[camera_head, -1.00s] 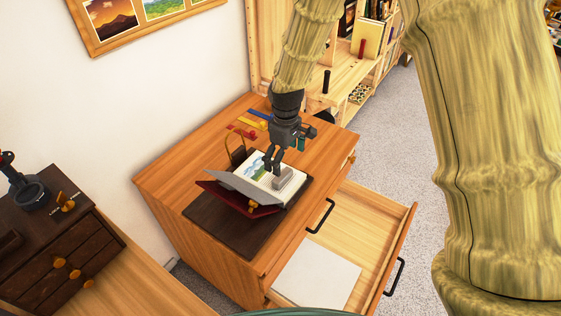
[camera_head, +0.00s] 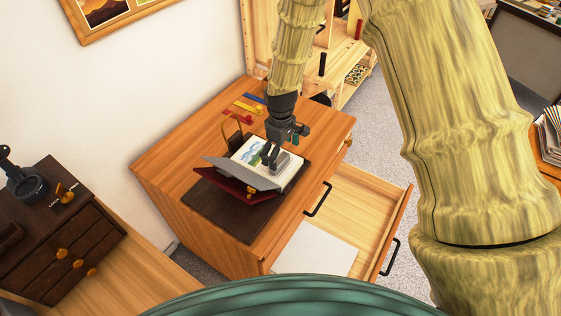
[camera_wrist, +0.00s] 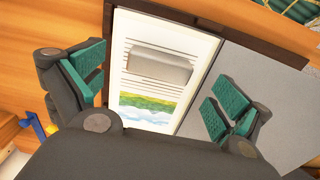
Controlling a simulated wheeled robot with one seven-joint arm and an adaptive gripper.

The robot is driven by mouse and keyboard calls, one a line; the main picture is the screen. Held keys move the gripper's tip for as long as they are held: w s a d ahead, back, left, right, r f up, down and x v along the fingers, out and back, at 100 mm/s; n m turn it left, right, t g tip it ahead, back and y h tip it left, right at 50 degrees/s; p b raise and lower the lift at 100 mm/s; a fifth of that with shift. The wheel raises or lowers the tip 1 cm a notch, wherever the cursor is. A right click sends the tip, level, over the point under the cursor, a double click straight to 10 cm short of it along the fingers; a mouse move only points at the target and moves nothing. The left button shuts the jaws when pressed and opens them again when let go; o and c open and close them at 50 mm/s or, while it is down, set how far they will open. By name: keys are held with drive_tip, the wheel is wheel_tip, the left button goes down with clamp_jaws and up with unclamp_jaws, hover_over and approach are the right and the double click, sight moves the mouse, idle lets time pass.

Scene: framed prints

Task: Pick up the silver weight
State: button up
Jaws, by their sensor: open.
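The silver weight (camera_head: 285,165) is a small grey block lying on the printed page of an open book (camera_head: 246,150). It also shows in the wrist view (camera_wrist: 158,67), on the page's lines of text above a landscape picture. My gripper (camera_head: 271,158) is over the book at the weight, partly covering it in the head view. In the wrist view my gripper (camera_wrist: 152,92) has its green-padded fingers wide apart, one on each side of the page, with nothing held. The weight lies between them, toward the top of the view. I cannot tell the exact height gap.
The book rests on a dark mat (camera_head: 228,214) on a wooden cabinet (camera_head: 165,165) with an open drawer (camera_head: 362,205). A brown bookend-like stand (camera_head: 231,133) and coloured strips (camera_head: 246,106) lie behind. A dark small chest (camera_head: 62,245) stands at left.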

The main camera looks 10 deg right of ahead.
sight(280, 159)
drive_tip(key=f, duration=0.3)
drive_tip(key=shift+w+a+f+p, duration=0.1)
drive_tip(key=shift+w+a+p, duration=0.1)
drive_tip(key=shift+p, duration=0.2)
drive_tip(key=shift+s+f, duration=0.1)
drive_tip(key=shift+f, duration=0.35)
drive_tip(key=c, duration=1.3)
drive_tip(key=shift+r, duration=0.1)
drive_tip(key=shift+c, duration=0.2)
